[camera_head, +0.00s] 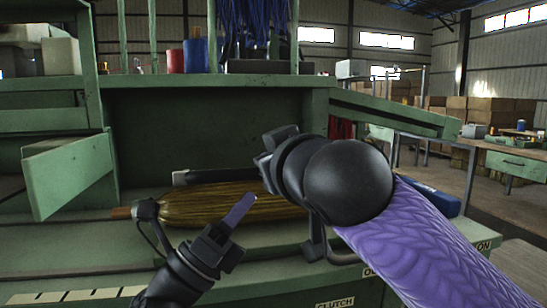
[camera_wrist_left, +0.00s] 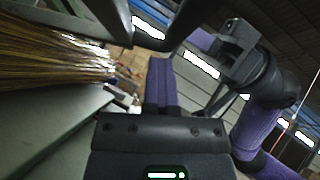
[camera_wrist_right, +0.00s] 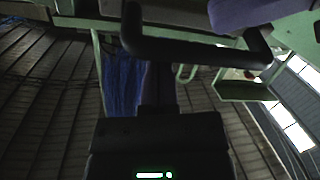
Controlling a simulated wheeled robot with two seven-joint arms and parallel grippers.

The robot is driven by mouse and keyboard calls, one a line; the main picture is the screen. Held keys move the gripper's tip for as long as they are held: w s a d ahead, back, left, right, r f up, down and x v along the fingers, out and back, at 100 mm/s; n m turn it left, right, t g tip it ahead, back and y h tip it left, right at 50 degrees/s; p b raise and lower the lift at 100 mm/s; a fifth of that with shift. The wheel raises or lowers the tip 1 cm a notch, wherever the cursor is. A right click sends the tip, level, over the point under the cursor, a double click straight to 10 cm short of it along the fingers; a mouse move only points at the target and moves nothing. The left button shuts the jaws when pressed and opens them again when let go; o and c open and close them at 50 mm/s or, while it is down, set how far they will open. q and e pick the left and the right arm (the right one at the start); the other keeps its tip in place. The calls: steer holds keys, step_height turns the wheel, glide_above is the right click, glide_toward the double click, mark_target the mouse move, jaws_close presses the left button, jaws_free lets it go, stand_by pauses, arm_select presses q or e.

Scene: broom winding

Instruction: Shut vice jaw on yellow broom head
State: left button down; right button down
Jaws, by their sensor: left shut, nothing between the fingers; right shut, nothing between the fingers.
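The yellow broom head (camera_head: 200,205) lies flat on the green bench, its bristles pointing right and its handle (camera_head: 122,212) to the left. Bristles also show in the left wrist view (camera_wrist_left: 50,50). A long dark bar (camera_head: 205,176), perhaps the vice jaw, lies just behind the broom; I cannot tell if it touches. My left gripper (camera_head: 242,205) is shut and empty, in front of the broom head. My right gripper is mostly hidden behind its own wrist in the head view, over the broom's right end; its shut, empty fingers (camera_wrist_right: 158,85) show in the right wrist view.
A dark bent lever (camera_head: 318,240) stands at the bench front below my right wrist. A green box-like panel (camera_head: 70,172) juts out at the left. Blue bristles (camera_head: 250,30) and spools (camera_head: 195,55) sit on the upper shelf. A blue object (camera_head: 435,198) lies at the right.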

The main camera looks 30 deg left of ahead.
arm_select(q)
steer(key=shift+w+a+f, duration=0.1)
steer(key=shift+a, duration=0.1)
arm_select(e)
steer(key=shift+s+f, duration=0.15)
steer(key=shift+f, duration=1.2)
arm_select(q)
steer(key=c, duration=1.3)
jaws_free()
steer(key=shift+o, duration=1.1)
steer(key=shift+d, duration=0.1)
steer(key=o, duration=0.5)
steer(key=shift+s, duration=0.2)
steer(key=shift+o, duration=0.2)
steer(key=shift+d+r, duration=0.1)
steer(key=shift+r, duration=0.15)
arm_select(e)
steer(key=shift+d, duration=0.1)
